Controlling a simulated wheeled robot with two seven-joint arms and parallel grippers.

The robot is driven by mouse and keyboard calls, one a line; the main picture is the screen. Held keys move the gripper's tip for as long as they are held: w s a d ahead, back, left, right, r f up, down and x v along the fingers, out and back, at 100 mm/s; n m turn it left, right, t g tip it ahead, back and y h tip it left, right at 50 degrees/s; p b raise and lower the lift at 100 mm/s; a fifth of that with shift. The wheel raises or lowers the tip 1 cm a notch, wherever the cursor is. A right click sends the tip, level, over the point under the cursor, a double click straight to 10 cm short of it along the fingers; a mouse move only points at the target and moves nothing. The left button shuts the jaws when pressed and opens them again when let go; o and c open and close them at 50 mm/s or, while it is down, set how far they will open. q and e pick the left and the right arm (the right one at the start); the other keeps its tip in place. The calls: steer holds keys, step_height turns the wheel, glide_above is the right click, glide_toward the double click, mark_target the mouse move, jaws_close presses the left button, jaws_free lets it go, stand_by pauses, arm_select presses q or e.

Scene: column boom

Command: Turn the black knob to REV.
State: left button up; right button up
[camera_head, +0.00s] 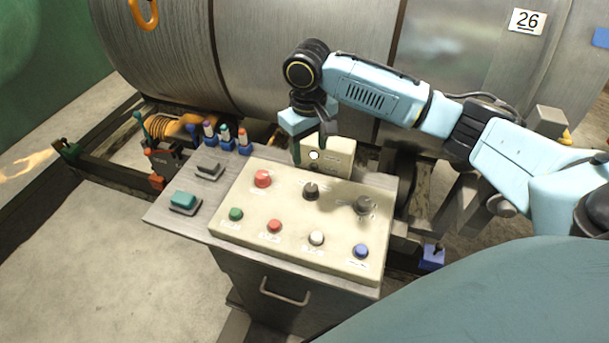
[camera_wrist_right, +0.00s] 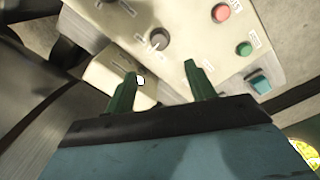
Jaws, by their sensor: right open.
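The black knob (camera_head: 311,190) stands on the beige control panel (camera_head: 330,262), near its back edge, between a red button and a grey knob (camera_head: 364,205). Its labels are too small to read. My right gripper (camera_head: 309,150) hangs behind the panel's back edge, near a small beige box with a white round button. It is apart from the knob. In the right wrist view, the green fingers of my right gripper (camera_wrist_right: 163,88) are spread with nothing between them. The knob (camera_wrist_right: 159,38) shows beyond the fingertips. My left gripper is not in view.
Red (camera_head: 263,178), green (camera_head: 236,214), white (camera_head: 317,238) and blue (camera_head: 361,251) buttons sit around the knobs. The small beige box (camera_head: 338,158) stands behind the panel. A large metal drum (camera_head: 270,50) lies behind. Teal (camera_head: 184,200) and grey blocks sit left of the panel.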

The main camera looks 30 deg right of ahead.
glide_above(311, 187)
step_height(311, 187, down, 6)
steer(key=shift+a+r, duration=0.1)
steer(key=shift+a, duration=0.05)
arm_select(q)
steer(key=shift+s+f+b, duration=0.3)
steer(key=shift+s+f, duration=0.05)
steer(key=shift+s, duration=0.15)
arm_select(e)
step_height(311, 187, down, 7)
steer(key=shift+f, duration=0.2)
steer(key=shift+c, duration=0.3)
steer(key=c, duration=0.9)
steer(key=shift+r+n+p, duration=0.25)
steer(key=shift+n+p, duration=1.45)
steer(key=shift+p, duration=0.1)
steer(key=shift+n+p, duration=0.75)
steer(key=shift+n, duration=0.45)
arm_select(q)
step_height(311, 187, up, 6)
steer(key=p, duration=0.1)
arm_select(e)
steer(key=shift+w+f+n, duration=0.1)
steer(key=shift+f+n, duration=0.05)
steer(key=shift+n, duration=1.35)
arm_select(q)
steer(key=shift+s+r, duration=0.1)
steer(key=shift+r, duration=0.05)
